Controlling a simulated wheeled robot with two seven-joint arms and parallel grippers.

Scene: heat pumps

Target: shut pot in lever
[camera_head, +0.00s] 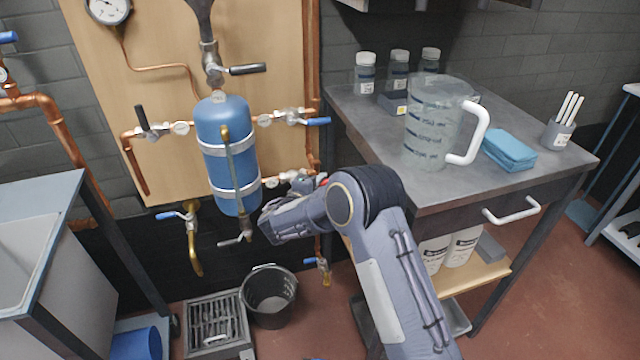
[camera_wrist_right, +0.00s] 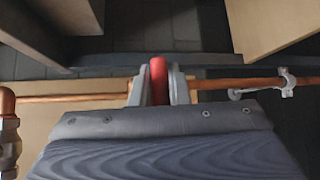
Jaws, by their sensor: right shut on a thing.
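The blue pot (camera_head: 226,145) is an upright cylinder strapped to a wooden board. Copper pipes and valves join it on both sides. A red lever (camera_wrist_right: 158,80) stands between the two grey fingers of my right gripper (camera_wrist_right: 158,88) in the right wrist view, with a copper pipe behind it. The gripper is shut on this lever. In the head view only a bit of red shows beside the lower right pipe, and my arm hides much of that valve. I cannot tell the lever's exact angle. My left gripper is not in view.
A black lever (camera_head: 146,122) and a blue lever (camera_head: 318,121) sit on the upper pipes. A bucket (camera_head: 269,296) and a floor drain (camera_head: 217,326) are below. The metal table (camera_head: 360,112) at right bears a measuring jug (camera_head: 432,125), bottles and blue cloths.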

